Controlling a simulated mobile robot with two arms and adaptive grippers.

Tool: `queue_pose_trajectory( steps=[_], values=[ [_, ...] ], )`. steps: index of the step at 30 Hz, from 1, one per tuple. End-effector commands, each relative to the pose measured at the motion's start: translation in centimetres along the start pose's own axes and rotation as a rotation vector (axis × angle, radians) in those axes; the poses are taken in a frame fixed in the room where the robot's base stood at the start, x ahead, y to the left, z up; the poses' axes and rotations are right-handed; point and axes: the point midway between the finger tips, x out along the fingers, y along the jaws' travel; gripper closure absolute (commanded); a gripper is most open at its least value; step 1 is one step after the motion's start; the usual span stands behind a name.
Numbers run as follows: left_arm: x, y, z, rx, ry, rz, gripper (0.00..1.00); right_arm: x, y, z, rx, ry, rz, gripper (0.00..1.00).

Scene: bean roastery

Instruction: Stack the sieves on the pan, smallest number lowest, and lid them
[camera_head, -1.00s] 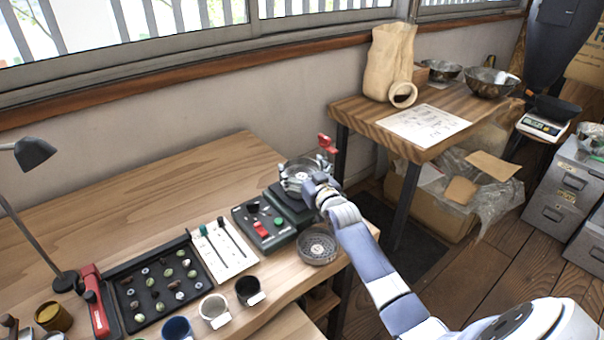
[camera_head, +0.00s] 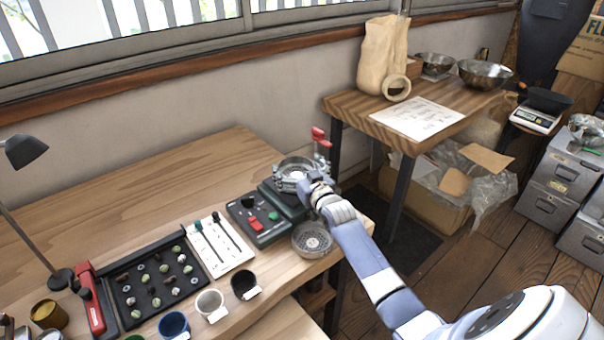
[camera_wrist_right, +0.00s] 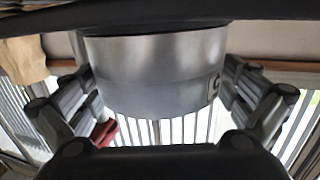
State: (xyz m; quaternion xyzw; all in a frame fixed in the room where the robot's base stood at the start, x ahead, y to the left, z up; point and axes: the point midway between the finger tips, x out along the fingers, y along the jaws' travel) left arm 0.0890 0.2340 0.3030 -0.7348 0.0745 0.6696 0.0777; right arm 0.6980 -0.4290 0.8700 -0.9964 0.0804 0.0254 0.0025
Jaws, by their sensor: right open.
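A metal sieve ring (camera_head: 297,171) sits on the dark green shaker base (camera_head: 283,200), beside a post with a red clamp handle (camera_head: 320,138). My right gripper (camera_head: 306,186) is at the near side of this ring. In the right wrist view the round metal wall (camera_wrist_right: 155,75) fills the space between the open fingers, with a partly seen mark at its right edge. Contact cannot be told. Another round sieve (camera_head: 312,238) with a perforated bottom lies on the table's right front corner. No lid can be made out. My left gripper is not in view.
A control box (camera_head: 258,222) with red and green buttons adjoins the base. Left of it are a white board (camera_head: 219,245), a black bean tray (camera_head: 153,284) and several cups (camera_head: 244,283). The table's back left is clear. A side table (camera_head: 362,112) stands behind.

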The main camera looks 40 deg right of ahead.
Motion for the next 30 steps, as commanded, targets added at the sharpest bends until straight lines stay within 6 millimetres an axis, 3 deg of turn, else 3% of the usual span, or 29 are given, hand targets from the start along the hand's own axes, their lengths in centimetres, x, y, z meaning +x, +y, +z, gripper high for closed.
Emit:
queue_pose_trajectory(
  steps=[5,18,24,30],
  values=[
    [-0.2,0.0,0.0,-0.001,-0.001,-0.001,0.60,-2.1,-0.1,0.1,0.000,-0.001,-0.001,0.00],
    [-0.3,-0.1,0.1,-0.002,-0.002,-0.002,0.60,-10.1,0.0,0.1,-0.001,-0.002,0.000,0.00],
    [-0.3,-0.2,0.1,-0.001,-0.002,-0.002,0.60,-11.7,0.0,0.0,0.000,0.000,0.000,0.00],
    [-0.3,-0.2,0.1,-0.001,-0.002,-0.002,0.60,-12.0,0.0,0.0,0.000,0.000,0.001,0.00]
  ],
)
